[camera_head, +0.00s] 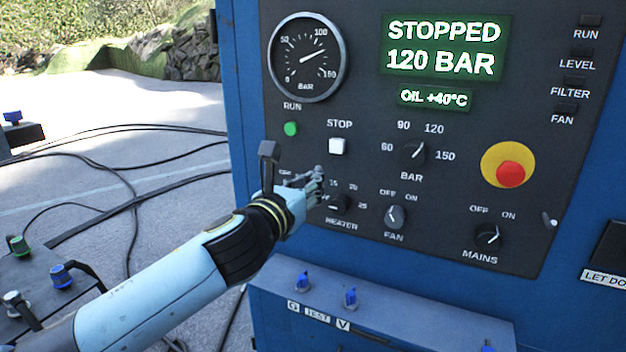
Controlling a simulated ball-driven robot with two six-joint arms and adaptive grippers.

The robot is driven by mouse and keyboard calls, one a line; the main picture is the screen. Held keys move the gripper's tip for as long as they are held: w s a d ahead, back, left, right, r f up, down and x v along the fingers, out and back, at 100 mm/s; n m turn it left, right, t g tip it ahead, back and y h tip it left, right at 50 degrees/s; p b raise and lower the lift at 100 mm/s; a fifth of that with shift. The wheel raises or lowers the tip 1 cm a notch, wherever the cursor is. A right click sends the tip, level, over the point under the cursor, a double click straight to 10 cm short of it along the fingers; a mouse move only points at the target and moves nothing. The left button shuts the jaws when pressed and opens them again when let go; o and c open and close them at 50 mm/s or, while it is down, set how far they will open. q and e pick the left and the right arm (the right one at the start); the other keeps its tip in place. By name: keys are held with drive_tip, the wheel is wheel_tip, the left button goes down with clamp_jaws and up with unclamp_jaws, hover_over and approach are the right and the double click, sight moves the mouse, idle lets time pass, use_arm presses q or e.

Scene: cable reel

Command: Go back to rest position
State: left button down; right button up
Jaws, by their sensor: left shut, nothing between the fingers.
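My left gripper (318,187) is shut and empty, in front of the lower left of the dark control panel (365,110). Its arm comes in from the lower left. The gripper covers part of the heater knob (338,203) and its labels; I cannot tell whether it touches the panel. A dark lever (268,165) stands just left of the gripper, partly behind the wrist. The display (443,47) reads STOPPED, 120 BAR. My right gripper is not in view.
The blue cabinet (236,90) fills the right side. A ledge (420,325) with blue connectors (351,297) juts out below the panel. A red stop button (510,174) sits at the right. Dark cables (130,190) lie on the ground. A connector box (40,285) stands at lower left.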

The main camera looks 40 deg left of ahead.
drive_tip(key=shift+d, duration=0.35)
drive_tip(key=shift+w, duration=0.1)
